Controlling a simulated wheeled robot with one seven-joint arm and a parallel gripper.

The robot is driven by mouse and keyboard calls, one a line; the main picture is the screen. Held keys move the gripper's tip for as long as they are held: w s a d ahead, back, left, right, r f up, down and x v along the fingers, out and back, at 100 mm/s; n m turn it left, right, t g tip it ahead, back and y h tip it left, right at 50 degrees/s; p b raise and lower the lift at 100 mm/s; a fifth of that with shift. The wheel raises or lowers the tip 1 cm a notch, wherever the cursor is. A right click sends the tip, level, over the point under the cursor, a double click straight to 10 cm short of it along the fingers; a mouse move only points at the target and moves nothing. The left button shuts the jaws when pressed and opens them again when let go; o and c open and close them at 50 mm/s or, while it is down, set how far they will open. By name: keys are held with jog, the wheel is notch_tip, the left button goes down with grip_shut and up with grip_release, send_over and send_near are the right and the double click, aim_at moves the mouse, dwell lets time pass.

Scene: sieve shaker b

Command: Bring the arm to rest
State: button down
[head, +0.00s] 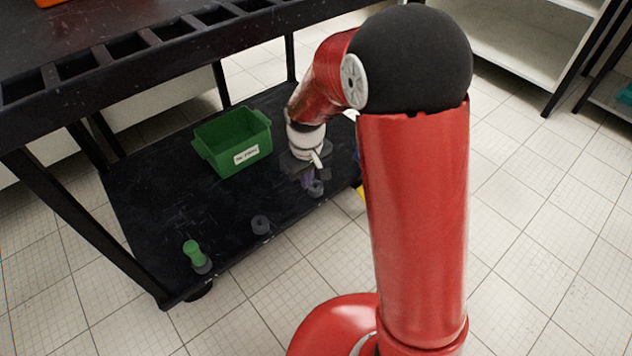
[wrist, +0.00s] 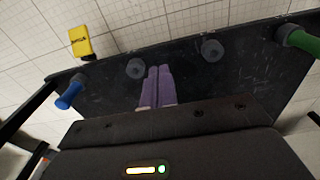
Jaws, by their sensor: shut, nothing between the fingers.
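My arm reaches from the red column over the black lower shelf (head: 150,205) of the cart. My gripper (head: 307,180) hangs low over that shelf, to the right of the green bin. In the wrist view its two purple fingers (wrist: 157,72) lie side by side, shut with nothing between them. I cannot tell the exact gap between fingertips and shelf.
A labelled green bin (head: 236,140) stands on the shelf. Grey round pieces (head: 260,224) (wrist: 212,50), a green-handled piece (head: 194,252) and a blue-handled piece (wrist: 70,95) stand near its edge. A yellow object (wrist: 80,42) is beyond the edge. The cart top (head: 120,45) overhangs the shelf.

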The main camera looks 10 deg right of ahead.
jog(key=s+d+r+m+t+p, duration=0.1)
jog(key=s+d+r+m+p, duration=0.2)
jog(key=r, duration=0.7)
jog(key=s+d+r+t+p, duration=0.1)
jog(key=s+d+r+p, duration=0.1)
jog(key=s+d+r, duration=0.5)
jog(key=s+d+r+m+t+p, duration=0.1)
jog(key=s+r+m+t+p, duration=0.2)
jog(key=s+r, duration=0.8)
jog(key=shift+s+r+p, duration=0.15)
jog(key=shift+r+p, duration=0.25)
jog(key=shift+p, duration=0.15)
